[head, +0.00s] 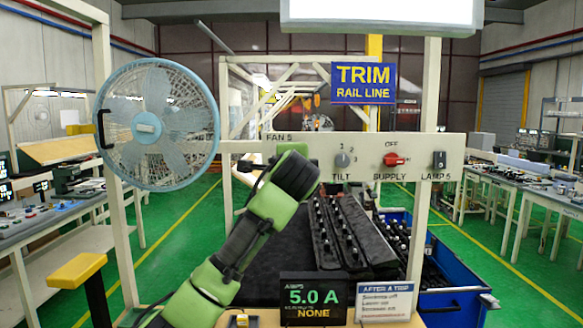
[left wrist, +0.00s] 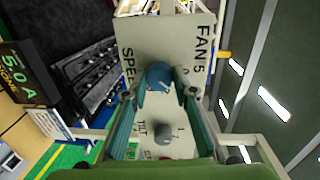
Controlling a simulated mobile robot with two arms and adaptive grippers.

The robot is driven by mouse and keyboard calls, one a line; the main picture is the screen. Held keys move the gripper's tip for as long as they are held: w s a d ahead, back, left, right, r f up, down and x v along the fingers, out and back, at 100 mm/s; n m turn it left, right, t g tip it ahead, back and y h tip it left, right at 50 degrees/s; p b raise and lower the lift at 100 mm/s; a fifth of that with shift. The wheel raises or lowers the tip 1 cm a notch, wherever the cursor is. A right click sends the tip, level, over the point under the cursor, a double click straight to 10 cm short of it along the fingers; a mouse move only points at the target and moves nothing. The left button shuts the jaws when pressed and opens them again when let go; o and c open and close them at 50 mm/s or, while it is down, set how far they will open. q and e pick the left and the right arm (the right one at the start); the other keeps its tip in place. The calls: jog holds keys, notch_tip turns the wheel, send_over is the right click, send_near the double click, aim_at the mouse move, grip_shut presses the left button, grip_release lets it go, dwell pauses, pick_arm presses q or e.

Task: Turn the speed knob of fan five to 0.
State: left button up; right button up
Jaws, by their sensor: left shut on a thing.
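The fan (head: 155,125), pale blue with a round wire guard, stands at the left in the head view. The beige control panel (head: 366,160), marked FAN 5, crosses the middle. In the left wrist view, where the panel appears turned, the blue speed knob (left wrist: 158,76) sits below the FAN 5 lettering, and its pointer setting is not readable. My left gripper (left wrist: 160,91) is shut on this knob, one finger at each side. In the head view my left gripper (head: 291,152) and arm hide the knob. My right gripper is not in view.
Right along the panel are the grey tilt knob (head: 342,159), the red supply switch (head: 396,160) and the lamp 5 switch (head: 439,160). An amps display (head: 312,298) below reads 5.0 A and NONE. A notice (head: 388,300) stands beside it. Blue drawers (head: 455,284) are at the right.

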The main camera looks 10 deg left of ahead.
pick_arm(q)
jog(key=shift+f+n+h+b, duration=0.1)
jog(key=shift+n+h+b, duration=0.35)
jog(key=shift+n, duration=1.5)
jog(key=shift+f+n+h+b, duration=0.15)
jog(key=shift+n+b, duration=0.6)
jog(key=shift+n, duration=1.2)
jog(key=shift+r, duration=0.1)
jog(key=o, duration=1.1)
jog(key=shift+a, duration=0.1)
jog(key=shift+s+r, duration=0.1)
jog(key=shift+s, duration=0.05)
jog(key=v, duration=1.1)
jog(key=shift+s+f, duration=0.2)
jog(key=shift+s, duration=0.25)
